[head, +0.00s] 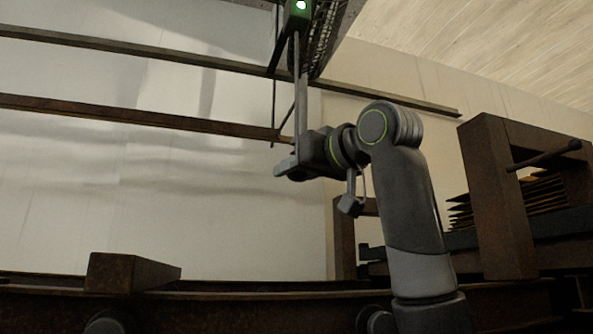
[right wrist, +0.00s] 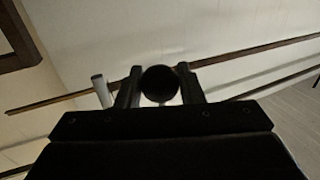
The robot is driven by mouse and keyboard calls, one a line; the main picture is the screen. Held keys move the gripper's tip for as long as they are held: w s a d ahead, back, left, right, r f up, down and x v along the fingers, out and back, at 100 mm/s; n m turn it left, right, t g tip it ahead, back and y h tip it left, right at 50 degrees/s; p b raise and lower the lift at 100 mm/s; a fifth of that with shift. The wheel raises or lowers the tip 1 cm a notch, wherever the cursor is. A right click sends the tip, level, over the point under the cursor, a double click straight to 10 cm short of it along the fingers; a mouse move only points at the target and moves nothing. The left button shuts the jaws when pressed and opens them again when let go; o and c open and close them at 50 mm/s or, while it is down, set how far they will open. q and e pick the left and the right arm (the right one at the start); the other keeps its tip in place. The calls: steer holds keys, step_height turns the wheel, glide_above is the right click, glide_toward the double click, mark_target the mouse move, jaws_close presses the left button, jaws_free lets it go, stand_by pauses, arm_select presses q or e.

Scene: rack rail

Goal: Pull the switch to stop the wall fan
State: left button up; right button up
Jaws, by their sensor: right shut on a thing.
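The wall fan shows only in part at the top of the head view, as a dark grille (head: 326,38) cut off by the picture edge. Beside it is a green box (head: 297,17) with a bright light on it. A grey pull rod (head: 297,85) hangs straight down from the box. My right gripper (head: 287,166) is at the rod's lower end and is shut on it. In the right wrist view a dark round end (right wrist: 159,83) sits between the two fingers. My left gripper is out of view.
Long brown rails (head: 150,117) run along the pale wall behind the rod. A rusty frame (head: 497,195) with stacked plates stands at the right. A brown block (head: 130,272) lies on the low beam at the lower left. The space left of the gripper looks clear.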

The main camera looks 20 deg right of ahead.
steer(key=shift+f, duration=0.35)
steer(key=shift+r+p, duration=0.9)
steer(key=shift+r, duration=0.25)
steer(key=o, duration=1.1)
steer(key=shift+c, duration=0.2)
steer(key=b+v, duration=0.8)
steer(key=v, duration=0.9)
steer(key=shift+s+b, duration=0.2)
steer(key=shift+b, duration=0.1)
steer(key=shift+w+f, duration=0.1)
